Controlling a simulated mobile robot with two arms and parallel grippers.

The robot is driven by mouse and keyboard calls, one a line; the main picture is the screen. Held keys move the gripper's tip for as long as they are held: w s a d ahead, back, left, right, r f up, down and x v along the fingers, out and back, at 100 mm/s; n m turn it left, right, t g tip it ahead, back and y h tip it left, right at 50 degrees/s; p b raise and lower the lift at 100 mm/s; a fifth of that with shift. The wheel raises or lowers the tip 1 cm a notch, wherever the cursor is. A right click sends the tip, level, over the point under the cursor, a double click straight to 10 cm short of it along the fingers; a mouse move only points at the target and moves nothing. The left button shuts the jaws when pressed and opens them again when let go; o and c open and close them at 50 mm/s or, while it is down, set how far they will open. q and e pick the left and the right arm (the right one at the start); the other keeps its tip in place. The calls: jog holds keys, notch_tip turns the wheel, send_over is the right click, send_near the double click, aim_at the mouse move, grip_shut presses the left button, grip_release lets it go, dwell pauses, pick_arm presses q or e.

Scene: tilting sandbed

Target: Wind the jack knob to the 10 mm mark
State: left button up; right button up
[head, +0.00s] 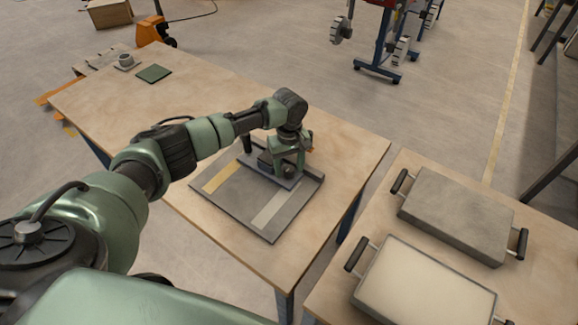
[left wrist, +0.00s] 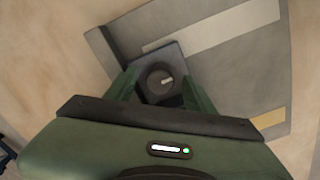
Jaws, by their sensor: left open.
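The jack knob (left wrist: 160,80) is a dark round knob with a short white mark on its top, on a dark grey block. In the left wrist view it lies between the two green fingers of my left gripper (left wrist: 161,86). The fingers are open, one on either side, with a gap showing around the knob. In the head view my left gripper (head: 288,163) points down over the far edge of the grey sandbed tray (head: 240,212); it largely hides the knob there. No millimetre scale is readable. My right gripper is not in view.
The tray carries a tan strip (head: 221,177) and a light grey strip (head: 273,208). Two handled trays, one grey (head: 455,215) and one pale-filled (head: 425,290), lie on the right table.

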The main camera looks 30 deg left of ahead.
pick_arm(q)
jog(key=c, duration=0.9)
grip_shut()
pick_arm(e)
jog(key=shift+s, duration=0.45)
pick_arm(q)
jog(key=shift+m, duration=0.3)
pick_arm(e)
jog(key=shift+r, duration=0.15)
pick_arm(q)
jog(key=m+p, duration=0.2)
jog(key=m, duration=0.1)
jog(key=m+p, duration=0.1)
jog(key=m, duration=0.4)
jog(key=shift+d, duration=0.1)
jog(key=m, duration=1.1)
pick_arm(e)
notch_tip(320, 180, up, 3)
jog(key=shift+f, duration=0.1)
